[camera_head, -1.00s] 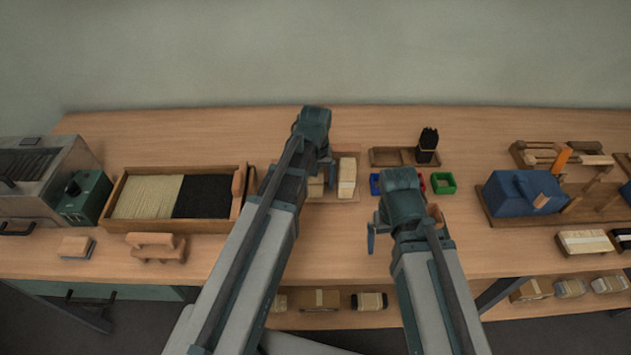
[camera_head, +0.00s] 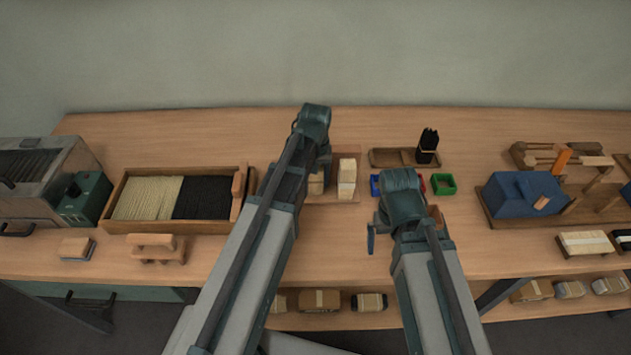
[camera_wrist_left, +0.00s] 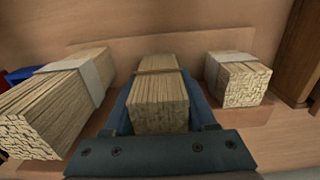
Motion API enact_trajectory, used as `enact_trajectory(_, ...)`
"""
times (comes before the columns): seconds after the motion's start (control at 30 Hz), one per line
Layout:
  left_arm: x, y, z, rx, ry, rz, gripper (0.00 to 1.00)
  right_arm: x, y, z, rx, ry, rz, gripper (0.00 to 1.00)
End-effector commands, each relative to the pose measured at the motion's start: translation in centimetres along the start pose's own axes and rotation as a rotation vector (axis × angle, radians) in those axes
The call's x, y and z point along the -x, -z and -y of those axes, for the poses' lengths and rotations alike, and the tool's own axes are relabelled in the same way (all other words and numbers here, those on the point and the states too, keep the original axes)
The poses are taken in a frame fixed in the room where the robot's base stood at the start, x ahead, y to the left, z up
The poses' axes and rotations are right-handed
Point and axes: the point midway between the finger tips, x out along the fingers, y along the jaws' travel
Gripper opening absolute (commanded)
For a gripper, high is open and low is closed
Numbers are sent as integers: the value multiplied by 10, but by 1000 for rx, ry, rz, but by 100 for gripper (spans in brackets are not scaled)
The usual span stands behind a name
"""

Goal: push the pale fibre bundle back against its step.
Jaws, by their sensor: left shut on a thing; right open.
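Pale fibre bundles lie on a light wooden board (camera_wrist_left: 245,118). In the left wrist view, the middle bundle (camera_wrist_left: 160,101) sits between the two blue fingers of my left gripper (camera_wrist_left: 160,112), which is shut on it. Its near cut end faces the camera, and a binding band shows toward its far end. A banded bundle lies at the left (camera_wrist_left: 50,100) and another at the right (camera_wrist_left: 238,80). I cannot clearly make out the step. In the head view, my left arm hides its fingers and part of the board. My right gripper (camera_head: 372,238) is open, over the front of the bench.
A wooden box (camera_head: 120,222) of pale and black fibre stands left. Small blue, red and green (camera_head: 443,184) bins are close to my right gripper. A tray (camera_head: 385,158) with a black bundle (camera_head: 427,146) is behind. A blue block (camera_head: 517,192) stands right.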

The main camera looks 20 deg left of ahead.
Motion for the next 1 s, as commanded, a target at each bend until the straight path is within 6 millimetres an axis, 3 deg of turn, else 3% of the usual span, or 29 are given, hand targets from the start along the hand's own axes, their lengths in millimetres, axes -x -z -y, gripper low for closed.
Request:
enact_trajectory(0.3,0,6,0,0,0,-4,0,0,0,0,0,0,0,100)
enact_trajectory(0.33,0,7,0,0,0,-4,59,0,0,0,0,0,0,100)
enact_trajectory(0.5,0,6,0,0,0,-3,90,0,0,0,0,0,0,100)
enact_trajectory(1.0,7,4,0,0,0,0,92,7,0,-1,0,0,0,100)
